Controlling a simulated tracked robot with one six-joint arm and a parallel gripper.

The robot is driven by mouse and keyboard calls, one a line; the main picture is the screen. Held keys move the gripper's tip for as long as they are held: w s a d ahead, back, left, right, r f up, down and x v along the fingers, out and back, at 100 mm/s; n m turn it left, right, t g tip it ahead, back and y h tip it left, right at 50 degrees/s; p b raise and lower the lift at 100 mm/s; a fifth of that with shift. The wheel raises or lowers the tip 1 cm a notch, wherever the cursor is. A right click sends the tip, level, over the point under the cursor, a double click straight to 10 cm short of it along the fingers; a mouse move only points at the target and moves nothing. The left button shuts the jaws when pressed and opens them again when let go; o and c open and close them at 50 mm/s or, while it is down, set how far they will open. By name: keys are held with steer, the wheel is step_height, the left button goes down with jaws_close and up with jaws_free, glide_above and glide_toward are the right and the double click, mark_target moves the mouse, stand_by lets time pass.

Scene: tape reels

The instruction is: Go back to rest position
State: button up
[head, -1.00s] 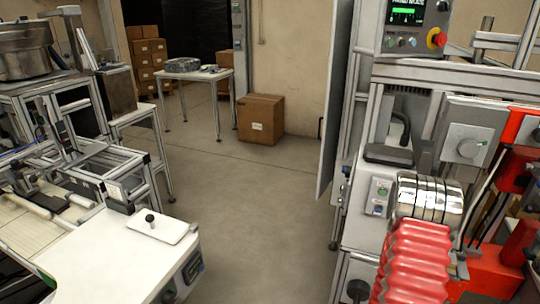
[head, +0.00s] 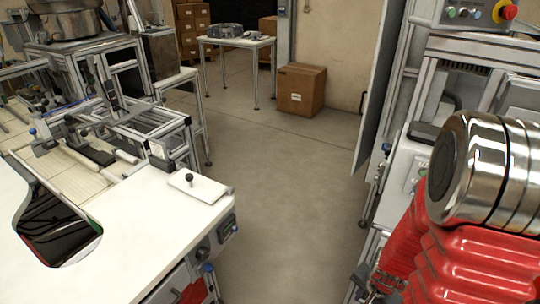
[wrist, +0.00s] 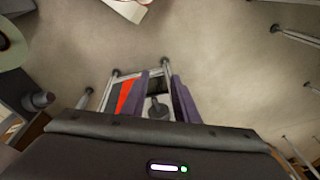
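In the wrist view my gripper (wrist: 159,78) points down toward the floor. Its two dark purple fingers stand apart, and I see no object clasped between them. Metal frame parts and a dark round foot show in the gap, seemingly well below. The gripper is not clearly visible in the head view. No tape reel is clearly recognisable.
A white worktable (head: 135,225) with a dark cutout stands at left, carrying a small white plate with a black knob (head: 196,184). Free grey floor (head: 290,200) runs down the middle toward a cardboard box (head: 301,90) and a small table (head: 236,42). A machine frame (head: 420,80) stands at right.

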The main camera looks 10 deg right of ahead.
steer(key=s+a+r+n+t, duration=0.1)
steer(key=a+r+n, duration=0.3)
steer(key=r, duration=0.6)
steer(key=s+a+r+n+t, duration=0.1)
steer(key=a+r+n, duration=0.3)
steer(key=a+r, duration=0.4)
steer(key=s+a+r+n+t+y, duration=0.1)
steer(key=a+r+n, duration=0.3)
steer(key=r, duration=0.9)
steer(key=shift+s+a+r, duration=0.4)
steer(key=shift+s+a, duration=0.25)
steer(key=shift+a, duration=0.45)
